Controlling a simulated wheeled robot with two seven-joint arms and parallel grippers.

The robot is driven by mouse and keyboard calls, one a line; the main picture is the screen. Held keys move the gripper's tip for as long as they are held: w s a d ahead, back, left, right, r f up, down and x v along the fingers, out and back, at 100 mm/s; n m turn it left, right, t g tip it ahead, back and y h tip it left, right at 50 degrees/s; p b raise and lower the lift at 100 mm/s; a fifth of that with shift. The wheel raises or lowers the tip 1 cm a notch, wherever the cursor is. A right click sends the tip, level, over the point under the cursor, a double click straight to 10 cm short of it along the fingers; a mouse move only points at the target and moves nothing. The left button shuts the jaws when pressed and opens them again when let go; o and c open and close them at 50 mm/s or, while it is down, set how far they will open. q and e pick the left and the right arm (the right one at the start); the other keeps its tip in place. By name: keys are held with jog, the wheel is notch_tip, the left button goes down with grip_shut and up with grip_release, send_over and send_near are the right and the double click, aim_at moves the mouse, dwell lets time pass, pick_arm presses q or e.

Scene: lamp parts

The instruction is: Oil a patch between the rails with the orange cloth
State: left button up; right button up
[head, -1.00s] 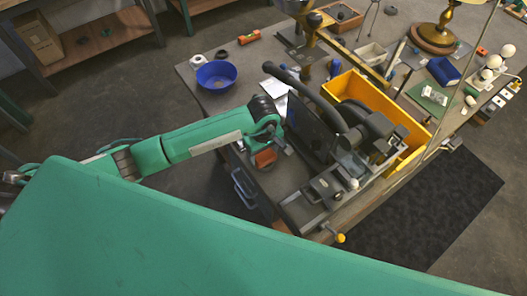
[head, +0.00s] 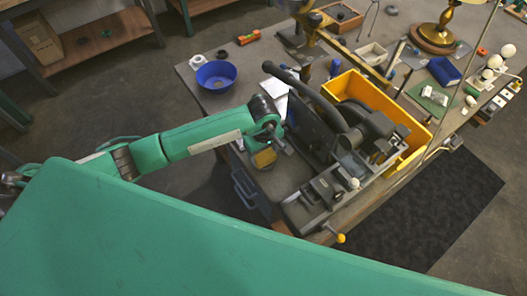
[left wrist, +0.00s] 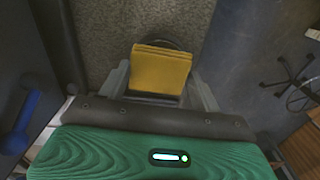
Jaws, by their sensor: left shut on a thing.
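My left gripper (head: 265,150) hangs over the front left of the workbench, left of a dark bench machine (head: 345,135). It is shut on a folded cloth (head: 265,159), which looks yellow now rather than orange. In the left wrist view the cloth (left wrist: 160,70) sits between the two grey fingers (left wrist: 161,88). A speckled grey surface shows beyond it; whether the cloth touches anything is hard to tell. The machine's metal bed (head: 305,212), with strips that may be the rails, lies to the right of the gripper. No oiled patch can be made out. My right gripper is not in view.
A yellow bin (head: 366,92) stands behind the machine. A blue bowl (head: 216,76) and white paper (head: 273,88) lie on the bench (head: 245,75) beyond my arm. A yellow-knobbed handle (head: 340,238) sticks out at the front edge. A brass lamp base (head: 434,40) stands far right.

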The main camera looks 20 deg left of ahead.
aim_at(263, 155)
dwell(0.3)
pick_arm(q)
jog(key=shift+r+p, duration=1.5)
jog(key=shift+r, duration=2)
jog(key=shift+a+r, duration=0.25)
jog(key=shift+r, duration=0.1)
jog(key=s+a+r+m+b, duration=0.1)
jog(key=s+a+r+m, duration=0.1)
jog(key=r+m, duration=0.3)
jog(key=s+a+r+m+b, duration=0.1)
jog(key=s+a+r+m, duration=0.1)
jog(key=a+r+m, duration=0.2)
jog(key=shift+s+r+m, duration=0.35)
jog(key=shift+r+m, duration=0.05)
jog(key=shift+r, duration=0.5)
